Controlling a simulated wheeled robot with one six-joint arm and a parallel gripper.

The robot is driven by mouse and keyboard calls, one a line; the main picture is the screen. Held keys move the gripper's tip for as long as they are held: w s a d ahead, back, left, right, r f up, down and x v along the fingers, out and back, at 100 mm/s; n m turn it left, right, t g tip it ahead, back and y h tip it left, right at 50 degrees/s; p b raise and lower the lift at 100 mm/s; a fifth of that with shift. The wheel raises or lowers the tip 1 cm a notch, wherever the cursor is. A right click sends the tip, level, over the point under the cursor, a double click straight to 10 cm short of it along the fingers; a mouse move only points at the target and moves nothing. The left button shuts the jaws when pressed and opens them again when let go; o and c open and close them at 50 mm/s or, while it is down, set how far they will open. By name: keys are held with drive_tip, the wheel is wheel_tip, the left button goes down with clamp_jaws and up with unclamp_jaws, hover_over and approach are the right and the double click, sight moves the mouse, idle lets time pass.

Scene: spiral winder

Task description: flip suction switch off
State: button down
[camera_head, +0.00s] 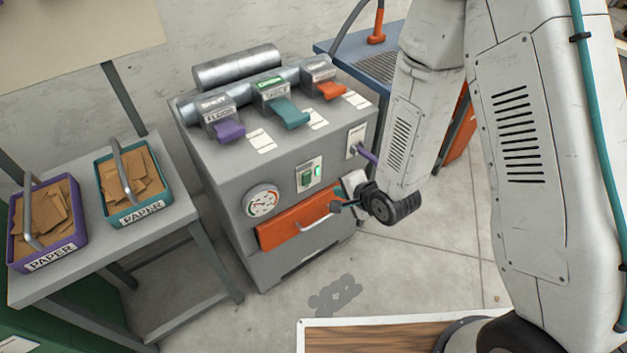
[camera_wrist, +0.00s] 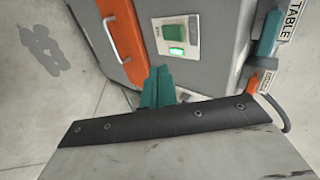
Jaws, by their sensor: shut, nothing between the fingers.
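A green switch (camera_head: 306,178) sits on a pale plate on the front of the grey machine (camera_head: 220,165), with a small lit green lamp beside it. In the wrist view the switch (camera_wrist: 175,32) is at the top centre, with the lamp glowing below it. Its label is too small to read, and I cannot tell its position. My gripper (camera_head: 338,207) is in front of the machine, right of and below the switch in the head view. Its teal fingers (camera_wrist: 158,84) are shut and empty, apart from the switch in the wrist view.
An orange drawer (camera_head: 298,217) with a bar handle is below the switch, and a round gauge (camera_head: 261,202) is left of it. Two paper baskets stand on a side table (camera_head: 95,262).

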drive_tip(key=shift+s+a+f, duration=0.15)
drive_tip(key=shift+a+f, duration=0.1)
drive_tip(key=shift+f, duration=0.1)
approach(307, 179)
drive_tip(key=x, duration=0.5)
drive_tip(key=shift+s+d+f, duration=0.15)
drive_tip(key=shift+d+f, duration=0.05)
drive_tip(key=shift+f, duration=0.2)
drive_tip(key=shift+w+a, duration=0.25)
drive_tip(key=shift+w, duration=0.15)
